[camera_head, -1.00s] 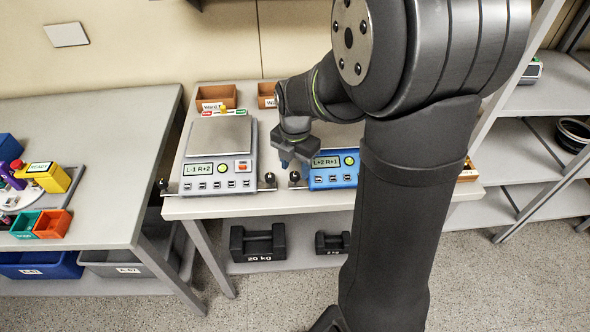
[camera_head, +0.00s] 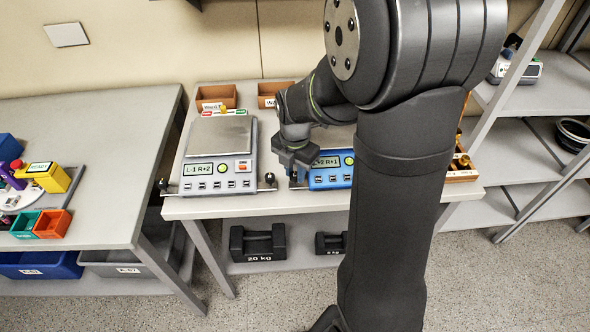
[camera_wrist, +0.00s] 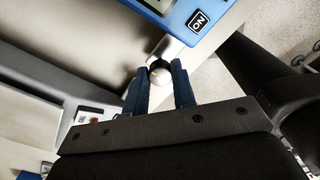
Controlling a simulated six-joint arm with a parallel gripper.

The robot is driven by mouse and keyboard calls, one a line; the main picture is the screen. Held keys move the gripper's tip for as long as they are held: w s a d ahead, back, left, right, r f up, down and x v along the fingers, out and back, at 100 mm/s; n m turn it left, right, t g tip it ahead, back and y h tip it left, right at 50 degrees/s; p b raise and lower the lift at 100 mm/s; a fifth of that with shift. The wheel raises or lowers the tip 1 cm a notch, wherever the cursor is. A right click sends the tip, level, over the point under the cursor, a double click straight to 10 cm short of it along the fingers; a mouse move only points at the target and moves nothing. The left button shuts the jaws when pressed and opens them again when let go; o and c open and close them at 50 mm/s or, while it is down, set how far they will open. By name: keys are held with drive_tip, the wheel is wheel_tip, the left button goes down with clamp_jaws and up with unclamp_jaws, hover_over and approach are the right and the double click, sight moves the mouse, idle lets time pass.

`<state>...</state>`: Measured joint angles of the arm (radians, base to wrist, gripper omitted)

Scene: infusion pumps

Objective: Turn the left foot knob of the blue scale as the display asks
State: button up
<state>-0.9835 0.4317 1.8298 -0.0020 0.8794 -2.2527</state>
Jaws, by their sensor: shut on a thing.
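The blue scale (camera_head: 330,180) stands on the middle table, partly hidden by my arm. Its display (camera_head: 328,161) reads "+2 R+1", with its first letter covered by my gripper. My gripper (camera_head: 295,174) is at the scale's front left corner. In the wrist view, the left foot knob (camera_wrist: 160,72), dark and round with a light mark, sits between the two blue fingers of my gripper (camera_wrist: 160,80). The gripper is shut on it. A corner of the blue scale (camera_wrist: 165,8) shows just beyond.
A grey scale (camera_head: 218,160) reading "L-1 R+2" stands close on the left, its right foot knob (camera_head: 270,178) near my gripper. Brown bins (camera_head: 215,97) stand at the back. The table's front edge is close to the knobs. Black weights (camera_head: 258,243) lie on the shelf below.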

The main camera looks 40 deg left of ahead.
drive_tip(key=m, duration=0.4)
drive_tip(key=shift+m, duration=0.4)
drive_tip(key=m, duration=0.4)
drive_tip(key=shift+m, duration=0.3)
drive_tip(key=m, duration=0.4)
drive_tip(key=shift+s, duration=0.1)
drive_tip(key=shift+m, duration=2.1)
drive_tip(key=o, duration=1)
